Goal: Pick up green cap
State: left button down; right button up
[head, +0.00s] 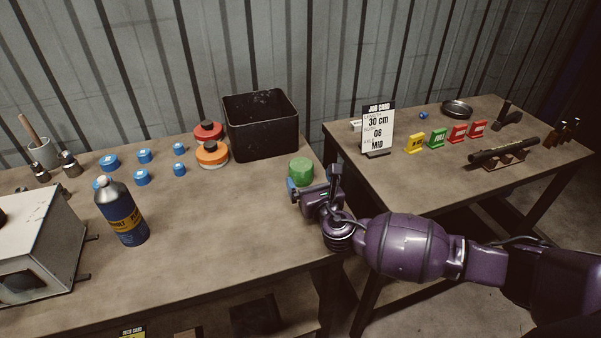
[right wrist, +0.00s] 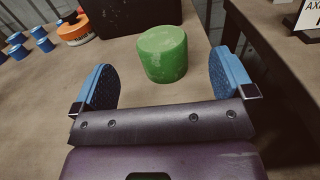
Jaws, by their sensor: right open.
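The green cap (head: 301,171) stands on the left table near its right edge, in front of the black bin. In the right wrist view the green cap (right wrist: 162,54) sits just beyond and between my spread blue fingertips, with a gap to each finger. My right gripper (head: 312,186) is open and empty, reaching in low from the right beside the cap; it also shows in the right wrist view (right wrist: 163,85). In the head view the gripper hides the cap's lower front. My left gripper is not in view.
A black bin (head: 262,125) stands behind the cap. Red (head: 208,132) and orange (head: 212,154) caps, several blue caps (head: 143,156) and a blue bottle (head: 121,212) stand to the left. A second table (head: 400,190) with a job card (head: 378,130) stands right, across a gap.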

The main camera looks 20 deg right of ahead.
aim_at(301, 164)
jog(key=shift+w+a+f, duration=0.1)
jog(key=shift+w+f, duration=0.1)
jog(key=shift+w, duration=0.8)
jog(key=w, duration=0.4)
jog(key=shift+w+f+b, duration=0.1)
jog(key=shift+w+b, duration=0.25)
jog(key=shift+w, duration=0.4)
jog(key=shift+c, duration=0.6)
jog(key=c, duration=0.8)
jog(key=shift+o, duration=0.2)
